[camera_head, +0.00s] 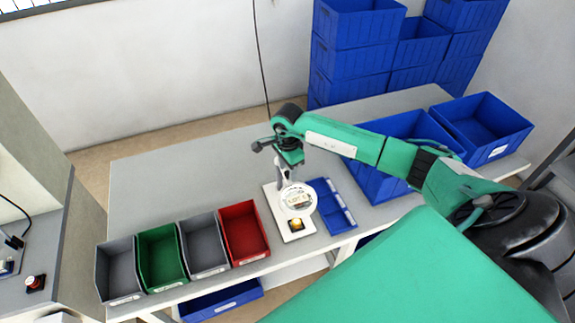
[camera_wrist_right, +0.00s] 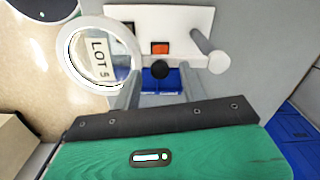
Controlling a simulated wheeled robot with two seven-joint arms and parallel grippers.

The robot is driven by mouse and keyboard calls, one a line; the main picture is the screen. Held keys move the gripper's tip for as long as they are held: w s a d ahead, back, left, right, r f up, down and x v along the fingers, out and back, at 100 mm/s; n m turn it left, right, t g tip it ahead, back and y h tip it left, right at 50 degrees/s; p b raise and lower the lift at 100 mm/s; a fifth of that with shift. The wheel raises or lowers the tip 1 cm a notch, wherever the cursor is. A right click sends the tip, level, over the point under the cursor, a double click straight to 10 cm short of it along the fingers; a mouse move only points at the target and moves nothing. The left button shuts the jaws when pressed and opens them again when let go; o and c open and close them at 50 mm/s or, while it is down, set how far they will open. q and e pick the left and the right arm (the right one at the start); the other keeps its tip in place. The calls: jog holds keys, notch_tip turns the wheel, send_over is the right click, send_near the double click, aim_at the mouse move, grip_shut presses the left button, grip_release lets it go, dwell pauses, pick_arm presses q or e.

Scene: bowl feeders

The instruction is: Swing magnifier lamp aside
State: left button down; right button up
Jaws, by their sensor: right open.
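The magnifier lamp has a round white ring head (camera_head: 298,199) over a white base plate (camera_head: 274,205) on the workbench. In the wrist view its ring (camera_wrist_right: 65,55) shows a "LOT 5" label through the lens. A small yellow and black item (camera_head: 295,224) lies by the ring's near edge. My right gripper (camera_head: 284,172) is open above the back of the base, just behind the ring. In the wrist view a black knob (camera_wrist_right: 159,70) shows near the open fingers (camera_wrist_right: 160,88). Whether they touch the lamp is unclear. My left gripper is not in view.
Grey, green and red bins (camera_head: 244,232) line the bench's front left. A blue divided tray (camera_head: 332,206) sits right of the lamp. Large blue crates (camera_head: 486,127) fill the bench's right, with stacked crates (camera_head: 352,56) behind. The bench's back left (camera_head: 175,180) is clear.

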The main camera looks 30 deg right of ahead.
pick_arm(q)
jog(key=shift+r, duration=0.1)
pick_arm(e)
jog(key=shift+f, duration=0.3)
grip_shut()
